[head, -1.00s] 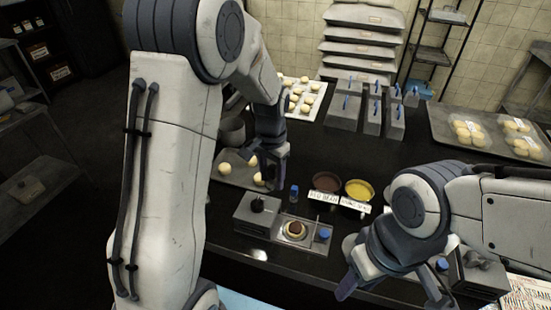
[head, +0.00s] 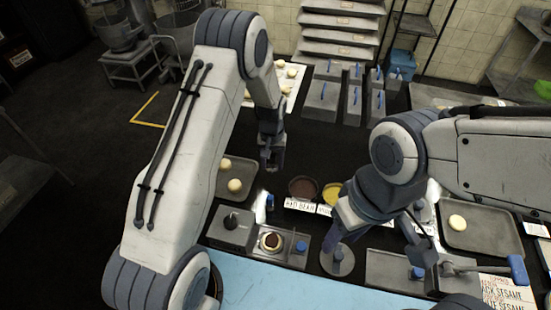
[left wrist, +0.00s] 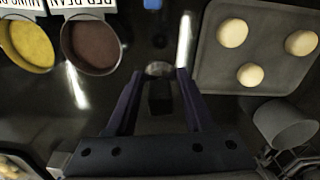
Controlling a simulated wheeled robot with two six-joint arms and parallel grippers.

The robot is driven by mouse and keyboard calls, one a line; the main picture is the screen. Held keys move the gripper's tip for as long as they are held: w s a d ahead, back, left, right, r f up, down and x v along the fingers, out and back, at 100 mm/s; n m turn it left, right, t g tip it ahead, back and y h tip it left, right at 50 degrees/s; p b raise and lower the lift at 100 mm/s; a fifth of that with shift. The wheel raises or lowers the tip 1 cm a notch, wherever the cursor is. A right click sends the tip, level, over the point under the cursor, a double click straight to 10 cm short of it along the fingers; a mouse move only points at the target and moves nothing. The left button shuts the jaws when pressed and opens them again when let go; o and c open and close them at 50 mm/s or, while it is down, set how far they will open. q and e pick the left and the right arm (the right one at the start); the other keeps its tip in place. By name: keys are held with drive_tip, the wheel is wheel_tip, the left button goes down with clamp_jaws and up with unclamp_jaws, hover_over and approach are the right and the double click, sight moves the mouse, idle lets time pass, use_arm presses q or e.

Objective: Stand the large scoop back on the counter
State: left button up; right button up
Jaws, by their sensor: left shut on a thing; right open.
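My left gripper (head: 271,160) is above the counter (head: 330,150), near the bun tray and the filling bowls. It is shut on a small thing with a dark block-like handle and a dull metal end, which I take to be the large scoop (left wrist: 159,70). In the left wrist view it sits between the two fingers (left wrist: 158,88) and appears clear of the counter. In the head view the fingers mostly hide it.
A red bean bowl (left wrist: 91,44) and a yellow filling bowl (left wrist: 27,44) stand beside the bun tray (left wrist: 208,75). A grey cup (left wrist: 285,124) stands near that tray. Grey blue-handled boxes (head: 322,98) stand at the back. Dark counter lies free between bowls and tray.

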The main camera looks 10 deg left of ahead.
sight(275, 186)
use_arm(q)
drive_tip(key=shift+w+d+f+n+p, duration=0.1)
drive_tip(key=shift+d+f+n+p, duration=0.15)
drive_tip(key=shift+f, duration=0.4)
drive_tip(key=shift+w+d+f+n+p, duration=0.15)
drive_tip(key=shift+f+n+p, duration=0.15)
drive_tip(key=shift+f, duration=0.65)
drive_tip(key=shift+f+b, duration=2)
drive_tip(key=shift+f, duration=0.9)
use_arm(e)
drive_tip(key=shift+f, duration=1)
use_arm(q)
drive_tip(key=shift+f+b, duration=0.5)
drive_tip(key=shift+f, duration=0.1)
use_arm(e)
drive_tip(key=shift+f, duration=0.5)
use_arm(q)
drive_tip(key=o, duration=1.4)
drive_tip(key=shift+c, duration=0.2)
